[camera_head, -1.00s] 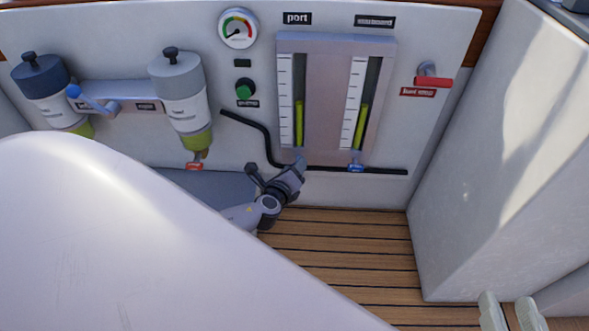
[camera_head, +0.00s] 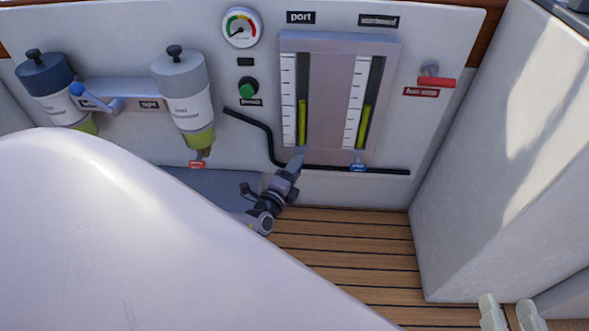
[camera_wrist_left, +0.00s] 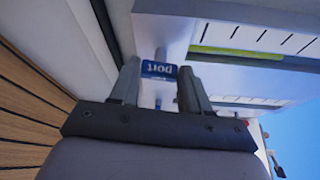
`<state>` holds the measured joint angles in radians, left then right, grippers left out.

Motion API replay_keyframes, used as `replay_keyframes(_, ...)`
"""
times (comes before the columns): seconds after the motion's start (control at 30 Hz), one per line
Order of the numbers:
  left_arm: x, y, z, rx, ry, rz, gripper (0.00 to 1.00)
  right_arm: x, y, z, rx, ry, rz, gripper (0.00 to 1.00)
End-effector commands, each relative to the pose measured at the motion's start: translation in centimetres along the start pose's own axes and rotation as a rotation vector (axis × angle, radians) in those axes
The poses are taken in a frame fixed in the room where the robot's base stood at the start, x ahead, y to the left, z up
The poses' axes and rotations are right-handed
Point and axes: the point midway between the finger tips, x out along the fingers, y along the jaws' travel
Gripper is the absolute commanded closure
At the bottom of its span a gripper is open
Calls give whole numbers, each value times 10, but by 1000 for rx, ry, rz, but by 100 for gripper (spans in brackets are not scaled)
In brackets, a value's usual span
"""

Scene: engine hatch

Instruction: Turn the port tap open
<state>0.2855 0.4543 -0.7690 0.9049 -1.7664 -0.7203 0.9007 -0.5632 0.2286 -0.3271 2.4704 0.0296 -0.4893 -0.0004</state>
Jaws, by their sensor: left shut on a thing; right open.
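The port tap is a small blue handle (camera_wrist_left: 159,70) marked "port", seen between the two fingers of my left gripper (camera_wrist_left: 160,88) in the left wrist view. My left gripper is shut on it. In the head view my left gripper (camera_head: 296,163) is at the lower left corner of the gauge panel (camera_head: 332,95), under the port sight tube (camera_head: 302,122), and hides the port tap. The blue starboard tap (camera_head: 358,167) sits to the right under the other tube. My right gripper (camera_head: 509,312) is open and empty at the bottom right.
A black pipe (camera_head: 262,127) runs down and along under the panel. Two filters (camera_head: 185,100) with a blue-knobbed lever (camera_head: 92,97) are at left. A red-handled valve (camera_head: 436,82) is at right. A large white surface (camera_head: 120,240) fills the lower left. Wooden floor (camera_head: 340,240) lies below.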

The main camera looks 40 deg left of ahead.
Motion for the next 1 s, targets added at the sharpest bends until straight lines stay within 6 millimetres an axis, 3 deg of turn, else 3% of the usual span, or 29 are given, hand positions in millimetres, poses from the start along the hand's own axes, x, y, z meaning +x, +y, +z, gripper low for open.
replay_keyframes(0.37, -1, 3, -2, -127, 1, -48, 84, 0, 0, 0, 2, -1, 0, 57)
replay_keyframes(0.87, -1, 3, -2, -148, 0, -56, 84, 0, -1, 0, 2, 0, -1, 57)
replay_keyframes(0.9, -1, 3, -2, -148, 0, -56, 50, 0, -1, 0, 2, 0, -1, 57)
replay_keyframes(0.97, -1, 3, -2, -148, 0, -56, 31, 0, -1, 0, 2, 0, -1, 57)
replay_keyframes(1.0, 0, 3, -2, -147, 0, -56, 28, 0, -1, 0, 2, 0, -1, 57)
